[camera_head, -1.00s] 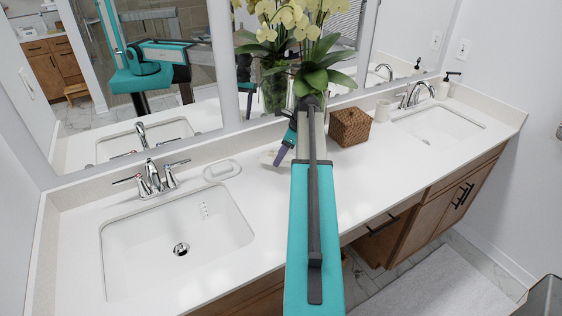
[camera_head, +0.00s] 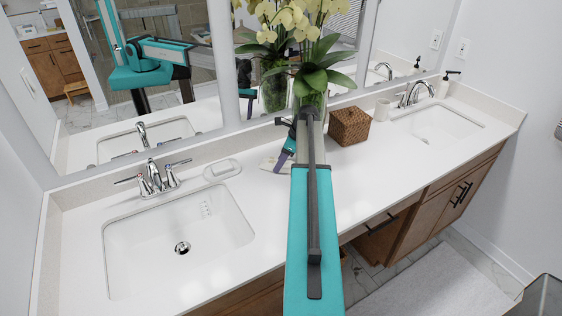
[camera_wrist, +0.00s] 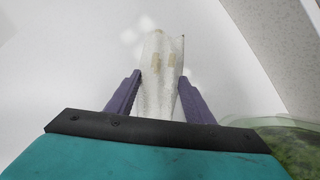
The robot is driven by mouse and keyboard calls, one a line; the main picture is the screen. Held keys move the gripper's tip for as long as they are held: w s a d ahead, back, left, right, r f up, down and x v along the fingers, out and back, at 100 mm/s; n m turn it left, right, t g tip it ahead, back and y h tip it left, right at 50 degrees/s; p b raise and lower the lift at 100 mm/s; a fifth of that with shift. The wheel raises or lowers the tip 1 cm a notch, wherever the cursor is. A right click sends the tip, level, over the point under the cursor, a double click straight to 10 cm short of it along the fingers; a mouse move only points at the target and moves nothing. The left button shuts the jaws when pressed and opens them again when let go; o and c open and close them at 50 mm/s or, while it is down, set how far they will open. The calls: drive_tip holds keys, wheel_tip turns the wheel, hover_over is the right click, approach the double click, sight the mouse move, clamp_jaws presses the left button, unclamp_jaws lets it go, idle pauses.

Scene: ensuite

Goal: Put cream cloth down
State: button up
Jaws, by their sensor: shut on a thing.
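The cream cloth (camera_wrist: 160,75) is pinched between the purple fingers of my gripper (camera_wrist: 160,88) in the wrist view. It hangs in folds, with two tan patches on it, close over the white countertop (camera_wrist: 70,60). I cannot tell whether it touches the counter. In the head view, my gripper (camera_head: 280,163) is behind my arm, low at the back of the counter, and a pale edge of the cloth (camera_head: 267,163) shows beside it. The rest of the cloth is hidden there.
A glass vase of orchids (camera_head: 312,98) stands close beside my gripper, and a woven brown box (camera_head: 349,126) is to its right. A white soap dish (camera_head: 222,170) and the left sink (camera_head: 180,235) lie to the left. The mirror is behind. Front counter space is clear.

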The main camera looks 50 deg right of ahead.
drive_tip(key=shift+f, duration=0.15)
drive_tip(key=o, duration=1)
drive_tip(key=shift+r, duration=0.25)
drive_tip(key=shift+b+v, duration=1.45)
drive_tip(key=shift+v, duration=4.5)
drive_tip(key=shift+s+d+f, duration=0.1)
